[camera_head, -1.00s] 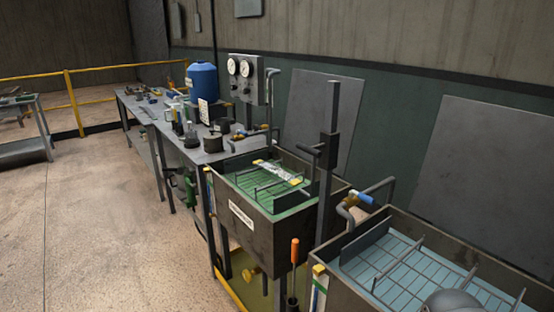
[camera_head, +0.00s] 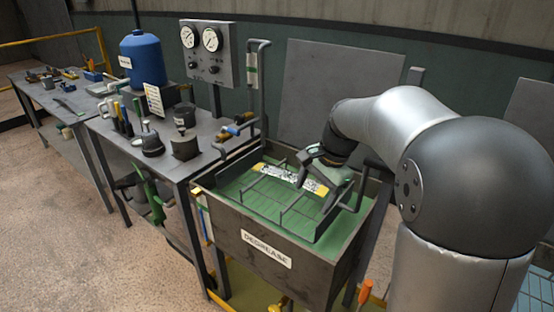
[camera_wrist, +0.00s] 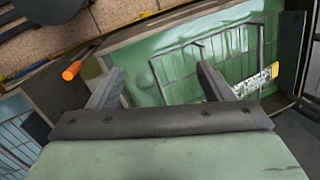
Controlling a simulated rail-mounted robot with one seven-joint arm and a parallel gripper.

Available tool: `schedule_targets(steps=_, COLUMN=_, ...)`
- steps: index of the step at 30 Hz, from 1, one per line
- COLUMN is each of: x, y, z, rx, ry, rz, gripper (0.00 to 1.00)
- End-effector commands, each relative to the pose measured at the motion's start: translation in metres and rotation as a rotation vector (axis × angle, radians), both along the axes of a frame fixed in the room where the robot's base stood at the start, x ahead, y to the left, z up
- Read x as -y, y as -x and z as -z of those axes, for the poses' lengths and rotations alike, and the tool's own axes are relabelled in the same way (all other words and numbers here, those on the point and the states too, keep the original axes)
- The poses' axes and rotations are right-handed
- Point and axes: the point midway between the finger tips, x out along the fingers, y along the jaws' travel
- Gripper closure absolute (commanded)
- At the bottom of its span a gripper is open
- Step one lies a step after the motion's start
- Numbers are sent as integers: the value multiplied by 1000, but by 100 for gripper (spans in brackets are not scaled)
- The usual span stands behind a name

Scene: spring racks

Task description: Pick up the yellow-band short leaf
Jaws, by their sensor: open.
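The yellow-band short leaf (camera_head: 292,178) is a flat strip with a speckled white and dark middle and a yellow band at each end. It lies across the wire rack in the green tank labelled DEGREASE (camera_head: 265,250). In the wrist view one end of the leaf, with a yellow band, shows at the right (camera_wrist: 262,80). My gripper (camera_head: 316,182) is over the right part of the tank, by the leaf's right end. In the wrist view its two fingers (camera_wrist: 158,82) are apart with nothing between them, and the leaf is just right of the right finger.
Rack wires and uprights (camera_head: 290,205) stand around the leaf inside the tank walls. A bent pipe (camera_head: 262,85) rises behind the tank. A bench with bottles and tools (camera_head: 150,135) adjoins at the left. An orange-handled tool (camera_wrist: 72,70) is beside the tank.

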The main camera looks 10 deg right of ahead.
Motion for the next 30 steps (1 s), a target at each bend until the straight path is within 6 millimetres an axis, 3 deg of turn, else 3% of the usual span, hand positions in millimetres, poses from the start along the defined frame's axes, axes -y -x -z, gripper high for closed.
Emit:
schedule_targets(steps=1, x=11, y=-42, z=-6, rx=-19, ry=-47, rz=139, gripper=26)
schedule_targets(steps=6, x=44, y=-155, z=-8, rx=-93, ry=-221, rz=589, gripper=26)
schedule_targets(steps=9, x=60, y=-200, z=0, rx=-142, ry=-309, rz=787, gripper=26)
schedule_targets(steps=12, x=70, y=-230, z=8, rx=-186, ry=-377, rz=926, gripper=26)
schedule_targets(steps=15, x=76, y=-246, z=15, rx=-217, ry=-420, rz=1012, gripper=26)
schedule_targets(steps=20, x=75, y=-257, z=25, rx=-241, ry=-446, rz=1062, gripper=26)
schedule_targets(steps=30, x=42, y=-277, z=84, rx=-242, ry=-446, rz=1062, gripper=26)
